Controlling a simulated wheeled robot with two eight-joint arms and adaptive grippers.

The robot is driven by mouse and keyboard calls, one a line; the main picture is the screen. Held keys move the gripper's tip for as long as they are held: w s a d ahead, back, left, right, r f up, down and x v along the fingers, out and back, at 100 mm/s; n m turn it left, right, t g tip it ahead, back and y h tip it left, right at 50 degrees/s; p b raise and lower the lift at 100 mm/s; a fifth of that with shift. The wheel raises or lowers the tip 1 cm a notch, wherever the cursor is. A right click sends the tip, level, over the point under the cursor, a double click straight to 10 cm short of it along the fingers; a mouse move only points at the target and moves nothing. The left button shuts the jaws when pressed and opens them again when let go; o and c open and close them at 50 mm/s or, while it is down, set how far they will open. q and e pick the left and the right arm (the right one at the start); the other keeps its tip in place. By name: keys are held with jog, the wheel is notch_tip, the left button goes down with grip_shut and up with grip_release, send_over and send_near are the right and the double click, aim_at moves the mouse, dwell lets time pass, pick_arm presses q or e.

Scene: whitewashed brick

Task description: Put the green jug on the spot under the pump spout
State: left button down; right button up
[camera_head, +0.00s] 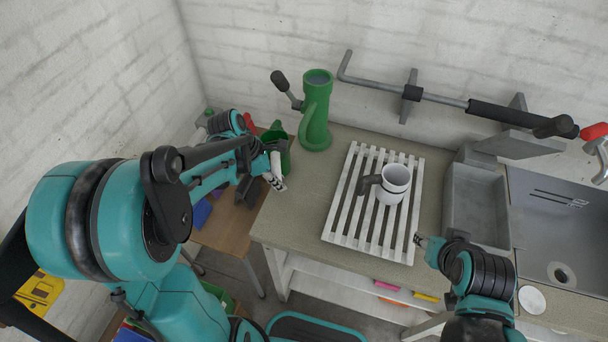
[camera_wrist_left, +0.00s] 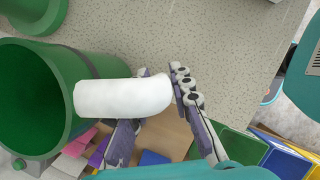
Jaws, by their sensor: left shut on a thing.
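The green jug (camera_head: 283,143) is by the table's left edge, partly hidden behind my left gripper (camera_head: 275,174). In the left wrist view the jug (camera_wrist_left: 70,90) shows its open mouth and a thick white handle (camera_wrist_left: 122,97). My left gripper (camera_wrist_left: 163,88) is shut on that handle, a finger on either side. The jug looks held beyond the edge, over a lower surface. The green pump (camera_head: 316,112) stands on the table to the right of the jug, its curved spout (camera_head: 307,122) towards me. The spot under the spout cannot be made out. My right gripper (camera_head: 428,243) is low right, its jaws unclear.
A white slatted rack (camera_head: 345,212) with a white, dark-handled mug (camera_head: 395,182) lies right of the pump. The pump's dark-knobbed lever (camera_head: 282,84) leans left. A grey sink (camera_head: 478,205) is at right. A wall rail (camera_head: 430,97) runs above. A lower wooden table (camera_head: 225,228) is at left.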

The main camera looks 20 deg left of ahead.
pick_arm(q)
jog(key=w+d, duration=0.2)
jog(key=d, duration=0.1)
jog(key=shift+w+d+b, duration=0.1)
jog(key=shift+d+b, duration=0.15)
jog(key=shift+b, duration=0.05)
jog(key=w+d, duration=0.2)
jog(key=d, duration=0.1)
jog(key=shift+d+f+b, duration=0.1)
jog(key=shift+d+b, duration=0.05)
jog(key=shift+b, duration=0.25)
jog(key=shift+f+b, duration=0.15)
jog(key=shift+b, duration=0.15)
jog(key=shift+s+a, duration=0.1)
jog(key=shift+a, duration=0.1)
jog(key=c, duration=1.3)
grip_release()
jog(key=shift+c, duration=0.2)
